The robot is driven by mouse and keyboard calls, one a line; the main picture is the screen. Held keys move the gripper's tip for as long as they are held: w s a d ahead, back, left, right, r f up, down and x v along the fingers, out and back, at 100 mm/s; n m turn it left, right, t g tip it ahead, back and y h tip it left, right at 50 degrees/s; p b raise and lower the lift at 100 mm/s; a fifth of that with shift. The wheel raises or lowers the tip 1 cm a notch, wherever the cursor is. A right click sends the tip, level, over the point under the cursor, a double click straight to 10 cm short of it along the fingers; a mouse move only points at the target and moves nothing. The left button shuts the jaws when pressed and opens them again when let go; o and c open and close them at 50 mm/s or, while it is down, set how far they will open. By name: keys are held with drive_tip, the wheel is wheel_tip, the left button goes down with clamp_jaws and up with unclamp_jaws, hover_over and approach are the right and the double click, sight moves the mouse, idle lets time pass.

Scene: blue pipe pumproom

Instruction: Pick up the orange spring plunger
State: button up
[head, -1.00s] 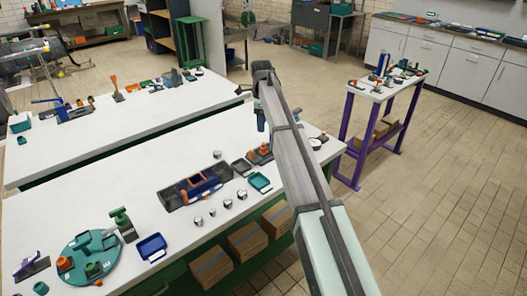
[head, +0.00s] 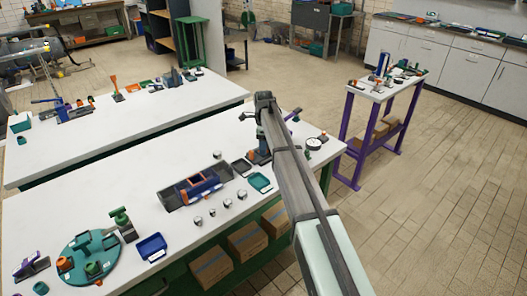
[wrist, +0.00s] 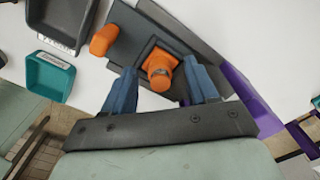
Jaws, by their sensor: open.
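My gripper (wrist: 162,76) is open, with one blue finger to the left of the plunger and one to the right. Gaps show between the fingers and the knob. In the head view my gripper is down at the right end of the near white table (head: 120,190), where my arm hides most of the plunger.
A second orange piece (wrist: 104,40) lies left of the plunger on the same plate. A teal tray (wrist: 50,76) and a dark tray (wrist: 62,22) lie farther left. A dial gauge (head: 313,144) sits right of my arm. A purple-legged stand (head: 348,135) is beyond the table.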

drive_tip(key=shift+f, duration=0.25)
clamp_jaws()
idle(0.3)
